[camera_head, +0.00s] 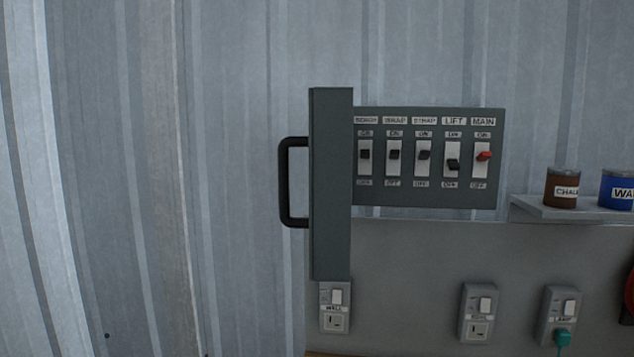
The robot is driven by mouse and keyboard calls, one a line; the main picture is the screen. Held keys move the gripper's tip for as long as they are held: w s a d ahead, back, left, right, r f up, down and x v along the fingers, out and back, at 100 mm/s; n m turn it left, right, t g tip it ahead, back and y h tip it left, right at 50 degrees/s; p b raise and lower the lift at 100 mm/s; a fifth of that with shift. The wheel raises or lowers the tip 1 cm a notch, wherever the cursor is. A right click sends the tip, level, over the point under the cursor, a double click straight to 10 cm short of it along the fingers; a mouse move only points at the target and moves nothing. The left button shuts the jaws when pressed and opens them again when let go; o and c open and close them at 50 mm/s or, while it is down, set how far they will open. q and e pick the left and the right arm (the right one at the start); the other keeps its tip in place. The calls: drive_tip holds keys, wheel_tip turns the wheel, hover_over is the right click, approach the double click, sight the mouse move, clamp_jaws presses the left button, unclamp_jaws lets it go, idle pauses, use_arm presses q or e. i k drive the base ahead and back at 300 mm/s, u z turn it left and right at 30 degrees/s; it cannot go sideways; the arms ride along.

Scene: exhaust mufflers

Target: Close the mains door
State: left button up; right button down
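The mains door (331,184) is a dark grey panel at the left side of the switch panel. It stands open, swung out toward me and seen nearly edge-on. A black bar handle (285,182) sticks out on its left side. The mains switch panel (428,194) behind it is uncovered and shows a row of several switches. The MAIN switch (483,156) at the right end has a red lever; the others have black levers, and the LIFT lever (453,164) sits lower than the rest. Neither of my grippers is in view.
Wall sockets (335,307), (479,313) sit below the panel, and another at right holds a green plug (562,338). A shelf (540,210) at right carries a brown CHALK tin (561,187) and a blue tin (617,189). The corrugated wall left of the handle is clear.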

sight(329, 141)
drive_tip(key=z, duration=0.05)
drive_tip(key=k, duration=0.75)
drive_tip(key=u, duration=0.85)
drive_tip(key=i, duration=0.95)
drive_tip(key=z, duration=0.4)
drive_tip(key=i, duration=0.8)
drive_tip(key=z, duration=1.1)
drive_tip(key=i, duration=0.2)
drive_tip(key=z, duration=0.2)
